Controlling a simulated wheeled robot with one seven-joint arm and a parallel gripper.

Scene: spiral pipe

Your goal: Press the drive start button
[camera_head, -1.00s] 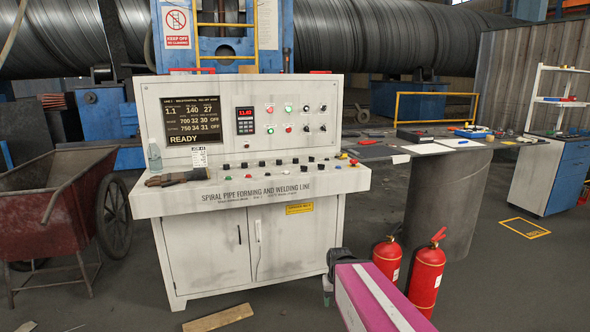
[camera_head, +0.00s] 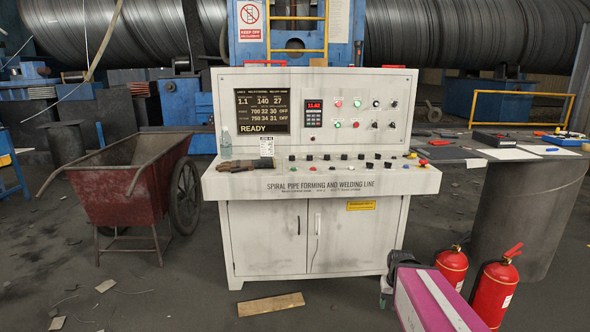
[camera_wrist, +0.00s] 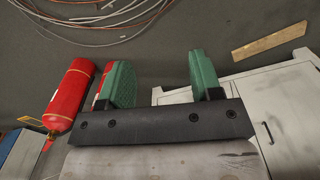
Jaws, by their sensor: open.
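The control console (camera_head: 255,240) stands ahead, with a sloped button desk (camera_head: 400,184) and an upright panel. The panel carries red and green buttons, including a green one (camera_head: 337,125) and a red one (camera_head: 355,124), with black knobs to their right. The desk has rows of black, coloured and white controls. The labels are too small to read, so I cannot tell which is drive start. My gripper (camera_head: 387,283) is low in front of the console's right side, apart from the buttons. In the wrist view its green fingers (camera_wrist: 160,65) are apart, with nothing between them.
A red wheelbarrow (camera_head: 120,188) stands left of the console. Two fire extinguishers (camera_head: 494,290) stand on the right, near my arm. A wooden plank (camera_head: 270,305) is on the floor in front.

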